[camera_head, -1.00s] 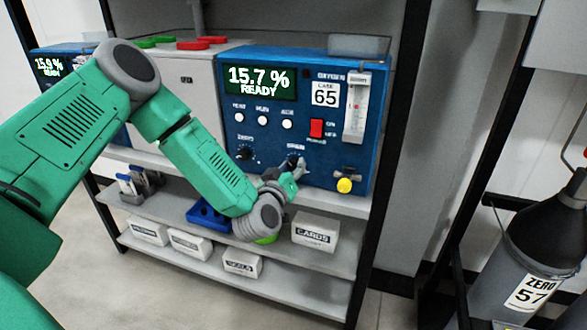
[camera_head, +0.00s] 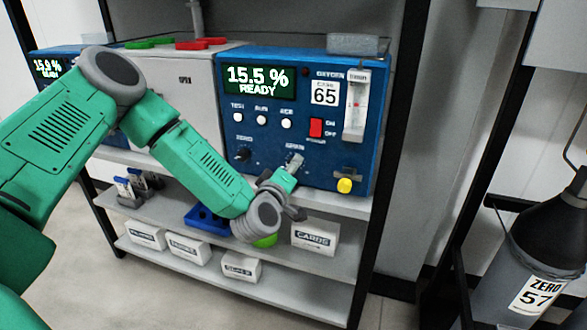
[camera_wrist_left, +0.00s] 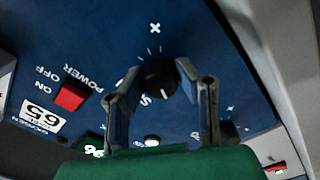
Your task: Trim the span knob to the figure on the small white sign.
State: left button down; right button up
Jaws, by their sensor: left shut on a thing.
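The blue oxygen analyser (camera_head: 295,100) stands on the shelf, its display (camera_head: 259,80) reading 15.5 % READY. Its span knob (camera_wrist_left: 160,80), black with a white pointer line, shows in the left wrist view; in the head view my gripper mostly hides it. My left gripper (camera_head: 294,161) is shut on the span knob, one finger on each side, as the left wrist view (camera_wrist_left: 160,72) shows. I cannot tell if this is the sign meant. My right gripper is not in view.
The zero knob (camera_head: 243,154) is left of the span knob. A red power switch (camera_head: 316,128), a flow tube (camera_head: 355,105) and a yellow knob (camera_head: 344,186) are on the right. A second analyser (camera_head: 50,67) stands far left. A cylinder labelled ZERO 57 (camera_head: 535,294) stands right.

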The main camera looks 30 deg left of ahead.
pick_arm(q)
jog(key=shift+a+f, duration=0.1)
jog(key=shift+f, duration=0.05)
jog(key=c, duration=1.2)
grip_release()
jog(key=shift+a, duration=0.1)
jog(key=shift+s, duration=0.15)
jog(key=v, duration=1.1)
jog(key=shift+s, duration=0.4)
jog(key=shift+f, duration=0.1)
